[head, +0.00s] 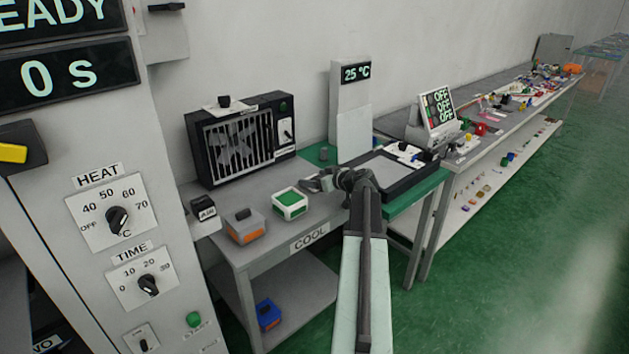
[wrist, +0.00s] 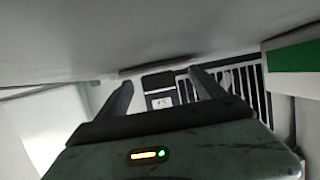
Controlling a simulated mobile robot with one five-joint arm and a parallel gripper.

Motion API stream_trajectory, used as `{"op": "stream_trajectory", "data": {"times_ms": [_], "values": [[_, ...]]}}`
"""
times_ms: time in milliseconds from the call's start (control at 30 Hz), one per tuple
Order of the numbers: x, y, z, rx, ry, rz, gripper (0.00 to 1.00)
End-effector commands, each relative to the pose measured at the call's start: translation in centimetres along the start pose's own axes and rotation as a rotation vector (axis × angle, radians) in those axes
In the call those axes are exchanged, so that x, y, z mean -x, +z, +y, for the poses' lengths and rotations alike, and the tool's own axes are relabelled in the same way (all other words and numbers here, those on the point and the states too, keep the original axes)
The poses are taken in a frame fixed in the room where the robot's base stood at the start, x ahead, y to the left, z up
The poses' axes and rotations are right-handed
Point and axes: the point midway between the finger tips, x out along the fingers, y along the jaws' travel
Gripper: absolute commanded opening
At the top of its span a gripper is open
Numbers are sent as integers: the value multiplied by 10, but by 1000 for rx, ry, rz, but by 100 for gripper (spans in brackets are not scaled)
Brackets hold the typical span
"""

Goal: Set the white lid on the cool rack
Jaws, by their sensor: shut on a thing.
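My gripper (head: 312,182) is low over the grey table marked COOL (head: 325,222), just right of a white box with green faces (head: 290,204). In the wrist view its two fingers (wrist: 160,84) stand apart, with a dark bar and a pale surface above and between them. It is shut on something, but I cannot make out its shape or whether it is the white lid. A white plate with a black knob (head: 223,105) lies on the black fan unit (head: 240,140). Another small white piece with dark parts (head: 404,150) lies at the black-rimmed tray.
An orange and grey box (head: 245,228) and the AIR switch (head: 203,208) stand at the table's left. A 25 °C display column (head: 351,88) stands behind. A blue box (head: 268,314) is on the lower shelf.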

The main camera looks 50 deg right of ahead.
Motion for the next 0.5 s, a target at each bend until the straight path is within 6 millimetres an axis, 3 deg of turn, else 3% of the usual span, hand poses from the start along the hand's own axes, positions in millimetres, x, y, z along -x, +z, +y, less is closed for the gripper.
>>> {"op": "stream_trajectory", "data": {"times_ms": [267,300,367,500], "values": [[-2,12,-4,1,-8,-11,40],[-2,12,-5,0,-9,-11,87],[-2,13,-5,-1,-9,-11,100],[-2,14,-6,-2,-9,-12,100]]}}
